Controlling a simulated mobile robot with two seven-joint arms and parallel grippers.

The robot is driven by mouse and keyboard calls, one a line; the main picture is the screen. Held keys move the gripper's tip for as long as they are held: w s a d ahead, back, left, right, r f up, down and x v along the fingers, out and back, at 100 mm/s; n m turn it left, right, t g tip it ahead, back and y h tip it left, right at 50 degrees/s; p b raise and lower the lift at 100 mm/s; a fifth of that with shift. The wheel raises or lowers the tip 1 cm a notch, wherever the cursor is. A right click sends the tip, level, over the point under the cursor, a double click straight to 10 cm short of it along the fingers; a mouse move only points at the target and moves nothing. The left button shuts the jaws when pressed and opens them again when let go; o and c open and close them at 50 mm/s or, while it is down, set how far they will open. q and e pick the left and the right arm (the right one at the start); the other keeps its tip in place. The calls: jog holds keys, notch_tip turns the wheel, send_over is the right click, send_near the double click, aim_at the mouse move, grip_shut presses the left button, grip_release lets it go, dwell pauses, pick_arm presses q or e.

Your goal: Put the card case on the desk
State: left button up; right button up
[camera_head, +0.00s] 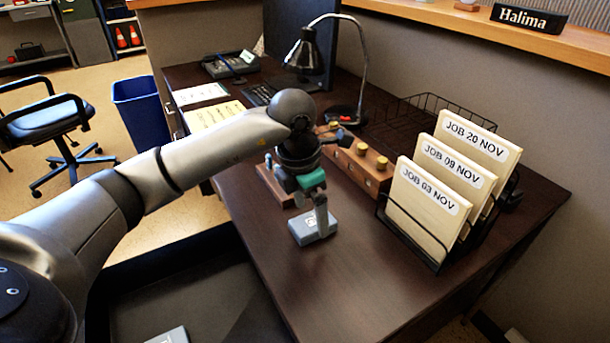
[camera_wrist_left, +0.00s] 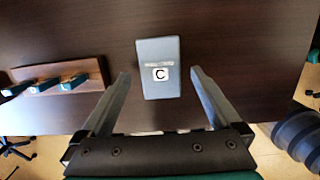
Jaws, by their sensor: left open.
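A blue-grey card case (camera_head: 308,232) lies flat on the dark wooden desk (camera_head: 365,285), near its front-left edge. In the left wrist view the case (camera_wrist_left: 158,52) shows a white label with a "C". My left gripper (camera_head: 316,205) is just above the case and partly covers it in the head view. In the left wrist view the open fingers of this gripper (camera_wrist_left: 159,82) stand apart to either side of the near part of the case. My right gripper is not in view.
A wooden holder with blue-handled items (camera_wrist_left: 62,78) is left of the case in the wrist view. A wooden block with brass knobs (camera_head: 360,168), a black rack of job folders (camera_head: 428,208) and a lamp (camera_head: 305,58) stand on the desk. Another grey item (camera_head: 172,336) is cut off below.

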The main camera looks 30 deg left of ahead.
aim_at(306, 224)
pick_arm(q)
notch_tip(306, 224, up, 9)
jog(key=s+p, duration=0.1)
jog(key=p, duration=0.2)
jog(key=shift+a+r, duration=0.15)
jog(key=shift+a, duration=0.2)
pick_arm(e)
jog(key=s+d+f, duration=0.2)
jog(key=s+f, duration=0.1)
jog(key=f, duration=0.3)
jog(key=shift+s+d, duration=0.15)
pick_arm(q)
jog(key=shift+s, duration=0.15)
